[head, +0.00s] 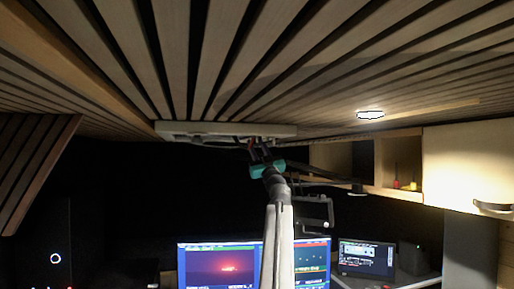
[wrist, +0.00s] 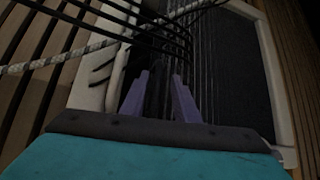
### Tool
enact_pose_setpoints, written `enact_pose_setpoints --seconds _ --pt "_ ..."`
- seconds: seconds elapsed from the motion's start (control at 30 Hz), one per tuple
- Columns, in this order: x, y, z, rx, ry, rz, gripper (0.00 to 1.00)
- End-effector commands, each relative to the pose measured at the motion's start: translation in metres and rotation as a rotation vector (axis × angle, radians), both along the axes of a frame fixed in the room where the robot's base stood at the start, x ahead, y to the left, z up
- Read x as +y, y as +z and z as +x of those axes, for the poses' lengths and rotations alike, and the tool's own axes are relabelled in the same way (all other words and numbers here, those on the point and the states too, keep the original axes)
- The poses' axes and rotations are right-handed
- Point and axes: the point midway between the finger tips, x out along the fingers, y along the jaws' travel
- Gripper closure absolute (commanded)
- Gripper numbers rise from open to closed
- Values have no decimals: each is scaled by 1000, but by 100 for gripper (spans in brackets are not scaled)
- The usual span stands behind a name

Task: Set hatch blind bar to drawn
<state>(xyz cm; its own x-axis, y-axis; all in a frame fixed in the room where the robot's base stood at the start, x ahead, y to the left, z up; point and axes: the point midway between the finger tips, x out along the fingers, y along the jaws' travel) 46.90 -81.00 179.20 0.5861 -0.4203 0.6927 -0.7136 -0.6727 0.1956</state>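The roof hatch's pale frame (head: 225,130) is set in the slatted ceiling, seen almost edge-on in the head view. In the wrist view the frame (wrist: 274,75) surrounds a dark panel (wrist: 233,60) and a set of thin dark lines. I cannot clearly make out the blind bar among these dark parts. My gripper (head: 257,148) is raised at the frame's near edge. In the wrist view its two purple fingers (wrist: 160,77) stand apart, pointing into the hatch. The space between them is dark, and whether they touch anything is unclear.
A speckled rope (wrist: 60,62) and several black cords cross near the fingertips. Slatted wood surrounds the hatch. In the head view, monitors (head: 222,262) stand below, an open shelf (head: 398,165) and a pale cupboard (head: 468,165) are on the right, and a ceiling lamp (head: 370,114) glows.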

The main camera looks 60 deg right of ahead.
Motion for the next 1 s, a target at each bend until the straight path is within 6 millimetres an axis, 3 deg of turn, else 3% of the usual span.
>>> enact_pose_setpoints --seconds 0.27,1.0 --pt "6 -10 -7 -1 0 -1 72" --pt "46 -78 -63 0 0 0 72"
